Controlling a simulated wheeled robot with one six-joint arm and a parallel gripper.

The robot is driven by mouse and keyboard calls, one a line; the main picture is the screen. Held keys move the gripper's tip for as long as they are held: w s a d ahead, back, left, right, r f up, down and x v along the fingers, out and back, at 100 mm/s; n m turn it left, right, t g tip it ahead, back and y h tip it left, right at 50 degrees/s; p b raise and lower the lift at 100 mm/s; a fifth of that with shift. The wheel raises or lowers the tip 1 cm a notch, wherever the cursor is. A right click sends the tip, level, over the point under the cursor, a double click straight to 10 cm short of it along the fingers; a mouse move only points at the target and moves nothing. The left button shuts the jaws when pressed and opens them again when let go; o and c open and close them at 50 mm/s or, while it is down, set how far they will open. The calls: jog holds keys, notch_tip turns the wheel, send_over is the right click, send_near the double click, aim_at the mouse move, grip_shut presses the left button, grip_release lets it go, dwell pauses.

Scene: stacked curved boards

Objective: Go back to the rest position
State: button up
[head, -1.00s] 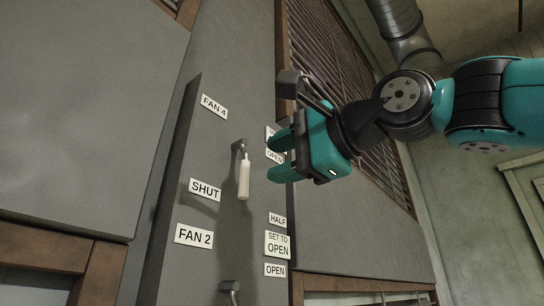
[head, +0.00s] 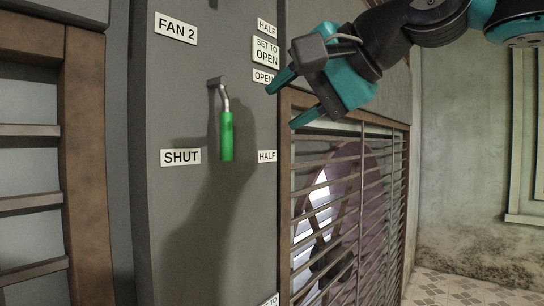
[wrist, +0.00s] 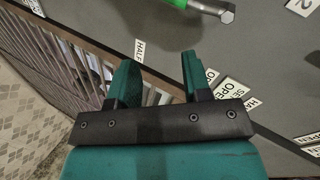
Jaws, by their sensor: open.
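My gripper (head: 281,107) is open and empty in the upper middle of the head view, its two teal fingers apart and pointing left. In the wrist view the gripper (wrist: 158,75) also has nothing between its fingers. A lever with a green handle (head: 227,135) hangs down from a metal pivot on the grey panel, left of the gripper and apart from it. The green handle (wrist: 172,3) shows partly at the top edge of the wrist view, beyond the fingertips.
The grey panel (head: 175,235) carries labels FAN 2 (head: 176,28), SHUT (head: 180,157), HALF (head: 267,156) and SET TO OPEN (head: 265,51). A slatted grille (head: 345,215) with a fan behind it lies below the gripper. A stained wall (head: 460,130) stands at the right.

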jog(key=s+d+f+n+g+h+b, duration=0.1)
jog(key=s+d+f+n+g+h, duration=0.15)
jog(key=f, duration=0.85)
jog(key=s+d+f+n+g+h+b, duration=0.1)
jog(key=s+d+f+n, duration=0.15)
jog(key=f, duration=0.75)
jog(key=s+d+f+n+g+h+b, duration=0.1)
jog(key=s+d+f+n+g, duration=0.1)
jog(key=s+f, duration=0.4)
jog(key=s+d+f+n+g+h, duration=0.1)
jog(key=s+d+f+n+g, duration=0.2)
jog(key=f, duration=0.7)
jog(key=s+d, duration=0.2)
jog(key=shift+s+d+b, duration=0.15)
jog(key=shift+s+b, duration=0.2)
jog(key=shift+b, duration=0.05)
